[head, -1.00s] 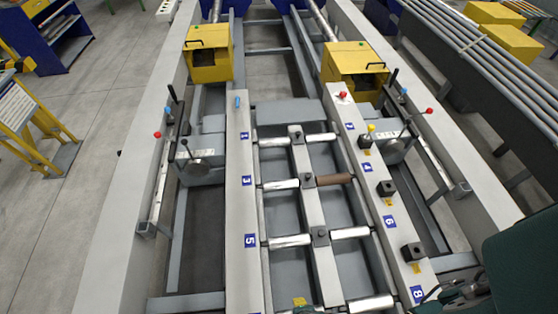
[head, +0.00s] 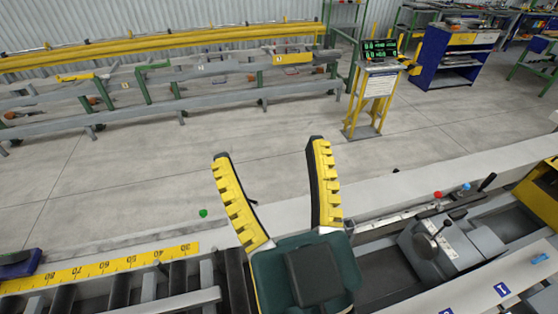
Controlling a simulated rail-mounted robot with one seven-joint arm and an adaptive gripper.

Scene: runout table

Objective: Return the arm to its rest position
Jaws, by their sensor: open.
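My gripper (head: 268,150) stands at the bottom centre of the head view, with a dark green body and two yellow-and-black toothed fingers. The fingers are spread wide and point up in the picture, towards the open floor. Nothing is between them. The gripper's body covers part of the runout table (head: 392,278) behind it. The rest of my arm cannot be made out.
A yellow ruler scale (head: 105,266) and dark rollers lie at the lower left. A grey clamp unit (head: 430,246) with levers is at the lower right. A console on a yellow stand (head: 372,95) and a blue cabinet (head: 452,55) stand beyond. Floor (head: 150,165) between is clear.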

